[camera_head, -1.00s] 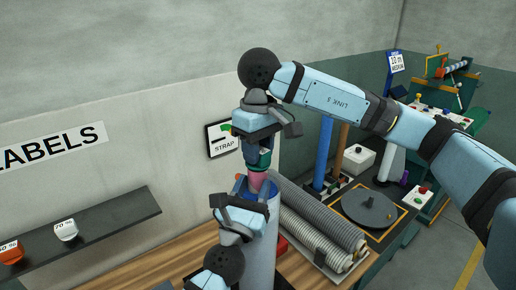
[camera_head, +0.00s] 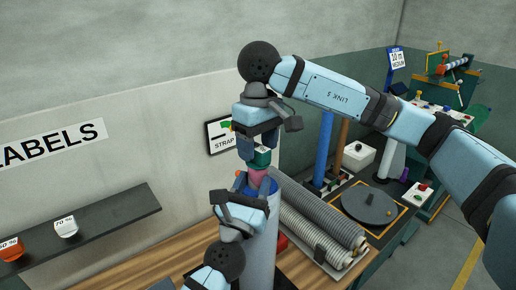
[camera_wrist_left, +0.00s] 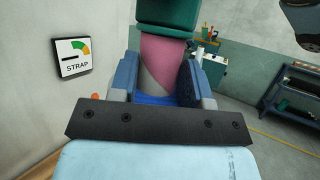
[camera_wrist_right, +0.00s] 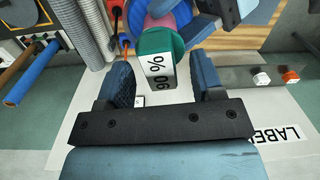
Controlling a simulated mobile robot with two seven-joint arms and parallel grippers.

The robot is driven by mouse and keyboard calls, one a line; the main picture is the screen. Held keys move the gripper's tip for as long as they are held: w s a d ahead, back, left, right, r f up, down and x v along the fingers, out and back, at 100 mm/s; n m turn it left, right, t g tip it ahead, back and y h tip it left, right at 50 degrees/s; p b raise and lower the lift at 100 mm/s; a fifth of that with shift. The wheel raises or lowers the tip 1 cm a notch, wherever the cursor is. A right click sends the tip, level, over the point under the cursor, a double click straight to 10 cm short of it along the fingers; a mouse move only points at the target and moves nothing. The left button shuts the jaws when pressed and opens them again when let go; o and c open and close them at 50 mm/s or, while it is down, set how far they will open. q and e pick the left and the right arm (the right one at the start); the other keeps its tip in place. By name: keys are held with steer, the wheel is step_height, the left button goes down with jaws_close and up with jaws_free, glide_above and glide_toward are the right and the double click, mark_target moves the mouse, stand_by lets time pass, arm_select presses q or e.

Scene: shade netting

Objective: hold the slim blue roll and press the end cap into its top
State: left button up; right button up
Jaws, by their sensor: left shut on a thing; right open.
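The end cap is green with a pink lower part and a "90 %" label (camera_wrist_right: 158,72). It sits upright at the top of the blue roll, and it shows in the head view (camera_head: 261,158). Much of the pink part still shows above the blue, seen in the left wrist view (camera_wrist_left: 163,58). My left gripper (camera_head: 243,193) is shut on the blue roll (camera_wrist_left: 158,100) just below the cap. My right gripper (camera_head: 258,143) is open above, its fingers on either side of the cap. How deep the cap sits inside the roll cannot be told.
Grey ribbed rolls (camera_head: 320,235) lie right of the roll on the bench. A dark turntable (camera_head: 369,206) and an upright blue tube (camera_head: 323,148) stand farther right. A shelf (camera_head: 110,225) at left holds a white cap (camera_head: 66,228) and an orange cap (camera_head: 11,249).

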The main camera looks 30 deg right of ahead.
mark_target(258, 146)
step_height(258, 146, up, 11)
steer(key=shift+w+d, duration=0.15)
stand_by(0.4)
arm_select(q)
steer(key=shift+s+a+f, duration=0.1)
steer(key=shift+s+a, duration=0.7)
steer(key=shift+a, duration=0.05)
steer(key=o, duration=1.3)
